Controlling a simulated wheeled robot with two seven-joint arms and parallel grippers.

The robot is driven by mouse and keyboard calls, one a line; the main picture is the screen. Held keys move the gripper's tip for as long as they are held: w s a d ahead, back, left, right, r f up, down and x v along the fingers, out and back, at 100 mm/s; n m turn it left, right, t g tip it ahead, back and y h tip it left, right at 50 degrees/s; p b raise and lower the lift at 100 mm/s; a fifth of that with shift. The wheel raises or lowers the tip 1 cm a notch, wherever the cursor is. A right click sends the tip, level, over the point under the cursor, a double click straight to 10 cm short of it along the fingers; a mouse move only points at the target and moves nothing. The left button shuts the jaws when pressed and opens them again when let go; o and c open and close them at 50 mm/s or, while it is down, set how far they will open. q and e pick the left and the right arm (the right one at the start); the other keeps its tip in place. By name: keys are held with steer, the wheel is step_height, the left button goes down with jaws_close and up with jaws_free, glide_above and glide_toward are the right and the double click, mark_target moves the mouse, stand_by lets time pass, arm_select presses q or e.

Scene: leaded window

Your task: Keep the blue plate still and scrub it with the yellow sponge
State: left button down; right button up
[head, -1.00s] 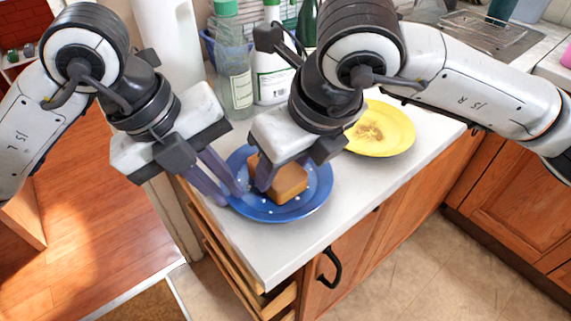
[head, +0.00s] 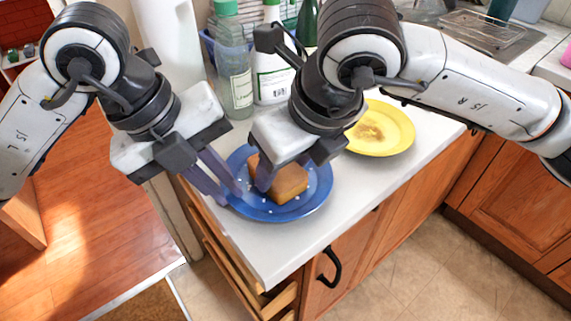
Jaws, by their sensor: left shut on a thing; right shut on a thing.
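The blue plate (head: 312,200) lies flat on the white counter near its front corner, with small white specks on it. The yellow sponge (head: 290,184), orange-brown in this light, rests on the plate's middle. My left gripper (head: 230,193) is shut on the plate's left rim. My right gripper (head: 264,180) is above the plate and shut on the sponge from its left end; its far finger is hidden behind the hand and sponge.
A yellow plate (head: 397,137) with a brown stain lies on the counter to the right. Bottles (head: 234,75) stand at the back. The counter (head: 267,254) is bare in front of the blue plate.

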arm_select(q)
steer(key=shift+f, duration=0.1)
arm_select(e)
steer(key=shift+w+f, duration=0.1)
steer(key=shift+w, duration=0.05)
steer(key=shift+a+r, duration=0.1)
steer(key=shift+r, duration=4.15)
arm_select(q)
steer(key=c, duration=1.7)
jaws_free()
steer(key=shift+v, duration=6.05)
